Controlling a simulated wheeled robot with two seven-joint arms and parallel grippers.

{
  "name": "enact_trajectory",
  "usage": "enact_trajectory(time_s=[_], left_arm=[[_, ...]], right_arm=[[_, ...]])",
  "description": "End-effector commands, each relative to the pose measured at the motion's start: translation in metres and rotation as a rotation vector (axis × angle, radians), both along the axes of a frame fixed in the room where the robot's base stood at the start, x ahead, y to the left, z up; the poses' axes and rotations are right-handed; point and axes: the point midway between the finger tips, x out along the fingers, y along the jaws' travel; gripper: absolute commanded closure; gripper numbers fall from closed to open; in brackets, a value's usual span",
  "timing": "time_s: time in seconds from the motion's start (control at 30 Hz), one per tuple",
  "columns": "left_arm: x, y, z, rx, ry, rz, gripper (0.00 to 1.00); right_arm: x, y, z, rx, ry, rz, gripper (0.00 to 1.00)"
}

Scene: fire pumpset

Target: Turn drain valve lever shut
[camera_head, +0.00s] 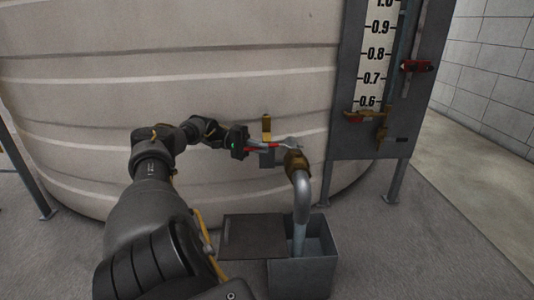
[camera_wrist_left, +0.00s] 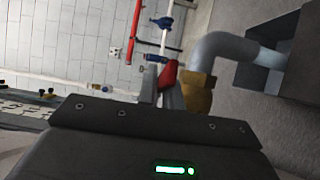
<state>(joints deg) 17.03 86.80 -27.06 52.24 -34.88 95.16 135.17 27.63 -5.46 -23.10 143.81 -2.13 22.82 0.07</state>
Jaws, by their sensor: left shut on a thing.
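The drain valve lever (camera_head: 264,147) has a red grip and lies nearly level in the head view. It reaches left from the brass drain valve (camera_head: 296,162) low on the tank. My left gripper (camera_head: 254,146) comes in from the left and is shut on the lever's red end. In the left wrist view the red lever (camera_wrist_left: 168,76) shows beyond the dark gripper body, close to the brass fitting (camera_wrist_left: 198,93). My right gripper is not in view.
A grey pipe (camera_head: 302,205) bends down from the valve into an open metal box (camera_head: 304,280) on the floor. The big pale tank (camera_head: 180,60) stands close behind the lever. A level gauge panel (camera_head: 358,140) on legs stands to the right. Floor is clear at far right.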

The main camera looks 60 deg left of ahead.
Motion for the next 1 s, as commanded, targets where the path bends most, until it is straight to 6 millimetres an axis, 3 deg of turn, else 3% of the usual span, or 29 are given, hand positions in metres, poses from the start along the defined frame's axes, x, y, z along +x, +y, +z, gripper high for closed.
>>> enact_trajectory(time_s=[0.53,0.57,0.7,1.0], left_arm=[[-0.0028,0.0042,0.0004,0.001,-0.001,-0.007,1.00],[-0.0028,0.0042,0.0004,0.001,-0.001,-0.007,0.89],[-0.0031,0.0042,0.0002,-0.001,-0.001,-0.008,0.71],[-0.0034,0.0042,0.0018,0.000,0.000,-0.008,0.71]], right_arm=[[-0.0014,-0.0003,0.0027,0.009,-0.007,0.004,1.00],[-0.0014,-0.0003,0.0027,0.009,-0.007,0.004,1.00],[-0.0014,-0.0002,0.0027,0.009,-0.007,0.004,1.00],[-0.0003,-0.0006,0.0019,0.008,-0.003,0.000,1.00]])
